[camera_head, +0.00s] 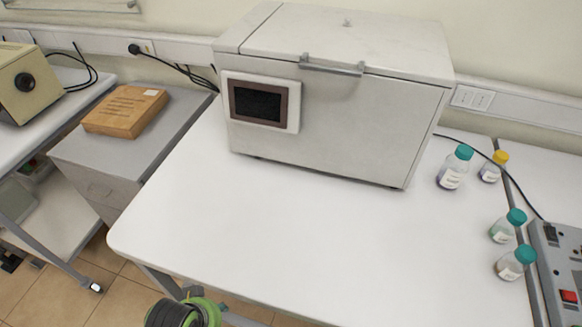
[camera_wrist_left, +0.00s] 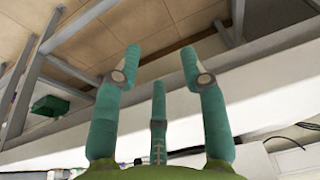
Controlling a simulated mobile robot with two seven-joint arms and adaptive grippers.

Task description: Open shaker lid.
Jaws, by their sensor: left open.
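The shaker (camera_head: 335,130) is a large white box on the white table. Its lid (camera_head: 350,40) lies flat and closed on top. A metal handle (camera_head: 332,66) runs along the lid's front edge. A dark display (camera_head: 257,103) is at the front left of the box. My left gripper (camera_wrist_left: 160,55) shows in the left wrist view with its teal fingers spread and nothing between them. In the head view, only a green and black part of my arm shows at the bottom edge, well below the shaker. My right gripper is not in view.
Several capped bottles, one a teal-capped bottle (camera_head: 453,168), stand right of the shaker. A grey device with a red switch (camera_head: 568,296) is at the right edge. The table (camera_head: 270,225) is clear in front of the shaker. A wooden box (camera_head: 125,111) sits on a grey cabinet at left.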

